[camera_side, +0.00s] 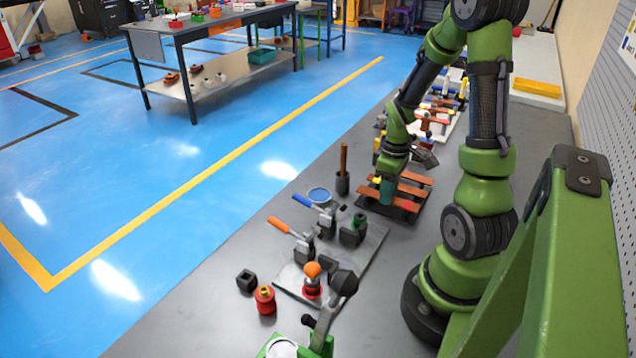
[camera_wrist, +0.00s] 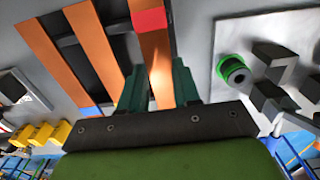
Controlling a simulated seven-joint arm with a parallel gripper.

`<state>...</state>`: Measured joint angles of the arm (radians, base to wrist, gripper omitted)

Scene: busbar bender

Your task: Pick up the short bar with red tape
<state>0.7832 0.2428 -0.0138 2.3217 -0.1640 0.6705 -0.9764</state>
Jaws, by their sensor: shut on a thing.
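The copper bar with red tape (camera_wrist: 150,20) runs between the two green fingers of my gripper (camera_wrist: 160,88) in the wrist view. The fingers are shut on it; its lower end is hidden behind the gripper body. In the side view my gripper (camera_side: 387,190) is low at the dark rack (camera_side: 405,208). Whether the held bar is clear of the rack is hard to tell.
A grey plate (camera_side: 350,250) with clamps stands nearer the side camera. A wooden-handled tool in a holder (camera_side: 342,183) is left of the rack.

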